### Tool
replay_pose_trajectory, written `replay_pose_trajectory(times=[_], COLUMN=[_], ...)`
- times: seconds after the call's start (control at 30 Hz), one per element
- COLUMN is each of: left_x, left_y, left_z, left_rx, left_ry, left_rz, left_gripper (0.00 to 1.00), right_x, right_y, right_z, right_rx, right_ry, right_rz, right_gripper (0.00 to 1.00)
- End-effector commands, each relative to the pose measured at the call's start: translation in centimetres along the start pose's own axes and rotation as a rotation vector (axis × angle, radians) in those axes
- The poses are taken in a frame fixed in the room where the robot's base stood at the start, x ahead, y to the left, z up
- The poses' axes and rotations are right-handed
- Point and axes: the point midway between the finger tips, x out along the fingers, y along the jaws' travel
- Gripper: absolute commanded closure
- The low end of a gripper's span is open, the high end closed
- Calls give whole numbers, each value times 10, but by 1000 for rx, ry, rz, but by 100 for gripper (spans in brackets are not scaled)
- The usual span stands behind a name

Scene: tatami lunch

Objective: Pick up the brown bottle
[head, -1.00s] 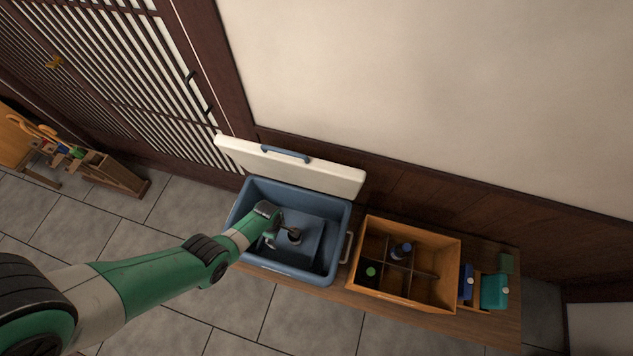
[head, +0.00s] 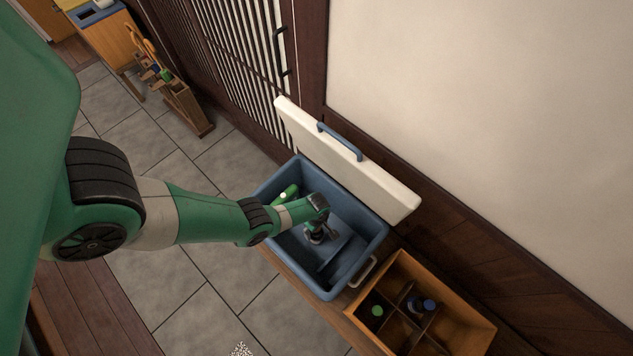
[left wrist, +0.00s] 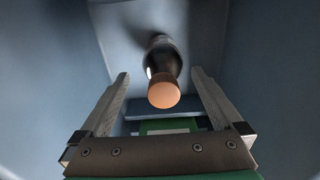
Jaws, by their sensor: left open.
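A dark bottle with an orange-brown cap (left wrist: 163,92) stands inside the blue cooler (head: 264,190); it looks like the brown bottle, though its glass reads almost black. In the left wrist view the cap points toward the camera, and the bottle lies between my two spread fingers with a gap on each side. My left gripper (head: 320,234) is open and reaches down into the cooler in the head view. There the gripper hides most of the bottle. My right gripper is not in view.
The cooler's white lid (head: 345,165) stands open behind it. A green bottle (head: 288,192) lies in the cooler's left part. A wooden crate (head: 470,318) to the right holds a green-capped bottle (head: 377,311) and a blue-capped bottle (head: 429,305). A tool box (head: 186,108) stands far left.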

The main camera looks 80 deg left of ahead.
Motion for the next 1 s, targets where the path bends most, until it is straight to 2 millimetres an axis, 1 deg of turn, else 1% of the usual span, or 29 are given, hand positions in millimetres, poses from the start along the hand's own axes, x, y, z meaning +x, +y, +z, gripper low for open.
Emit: replay_pose_trajectory(times=[0.2,0.3,0.57,0.67,0.8,0.97,1.0], left_x=[40,52,49,49,49,50,50], left_y=[-5,-4,-4,-4,-4,-4,-4], left_z=[2,2,2,2,2,2,2], left_rx=[1,0,0,0,0,0,0], left_ry=[0,0,0,0,0,0,0], left_rz=[-2,-1,-1,-1,-1,-1,-1], left_gripper=[0,0,0,16,41,70,77], right_x=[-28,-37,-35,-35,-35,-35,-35], right_y=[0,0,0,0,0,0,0], right_z=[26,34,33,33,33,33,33], right_rx=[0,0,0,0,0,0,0], right_ry=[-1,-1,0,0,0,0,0], right_rz=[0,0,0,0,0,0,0], right_gripper=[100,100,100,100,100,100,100])
